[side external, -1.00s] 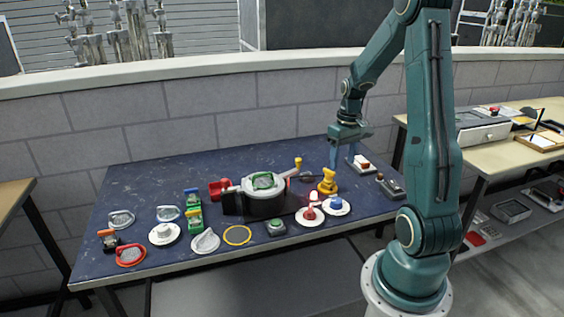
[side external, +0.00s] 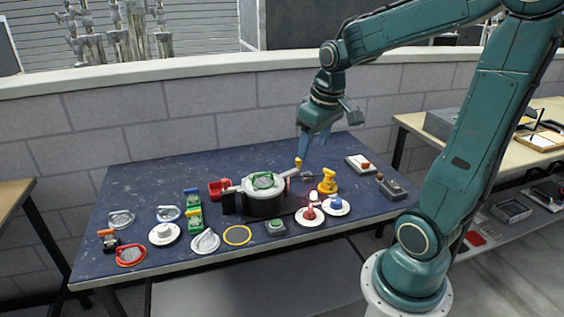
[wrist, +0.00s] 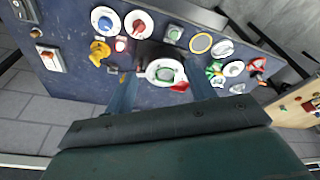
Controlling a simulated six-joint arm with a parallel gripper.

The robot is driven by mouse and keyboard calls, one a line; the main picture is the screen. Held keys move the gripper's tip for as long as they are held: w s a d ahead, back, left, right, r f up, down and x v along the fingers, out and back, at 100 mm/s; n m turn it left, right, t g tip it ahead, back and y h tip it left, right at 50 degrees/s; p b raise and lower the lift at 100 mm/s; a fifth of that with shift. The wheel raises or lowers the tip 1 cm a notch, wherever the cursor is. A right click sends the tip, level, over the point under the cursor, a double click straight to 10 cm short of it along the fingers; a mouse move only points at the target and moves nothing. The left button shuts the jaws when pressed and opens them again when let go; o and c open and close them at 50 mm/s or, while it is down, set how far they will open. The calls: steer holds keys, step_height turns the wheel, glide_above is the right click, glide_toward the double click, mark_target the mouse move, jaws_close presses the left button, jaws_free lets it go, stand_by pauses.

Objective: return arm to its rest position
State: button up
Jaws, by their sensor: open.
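My gripper (side external: 314,146) is above the back right part of the blue table (side external: 140,188), its fingers pointing down. Its jaws are apart, and nothing shows between them. In the wrist view my gripper (wrist: 165,92) has one finger on each side, with the tabletop seen beyond. The fingertips appear clear of the table and of the things on it.
A black unit with a white round top (side external: 265,203) stands mid-table, with a yellow figure (side external: 328,182) to its right. Round plates, green blocks (side external: 194,220) and switch boxes (side external: 391,187) surround it. A block wall (side external: 180,130) runs behind. A second table stands at right.

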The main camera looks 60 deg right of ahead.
steer(key=s+a+r+n+t, duration=0.1)
steer(key=s+a+r, duration=0.1)
steer(key=s+a, duration=0.2)
steer(key=s+a+r+n+t+y, duration=0.1)
steer(key=s+a, duration=0.3)
steer(key=a, duration=0.5)
steer(key=shift+r+n+t, duration=0.4)
steer(key=shift+r+t, duration=0.15)
steer(key=shift+t, duration=0.05)
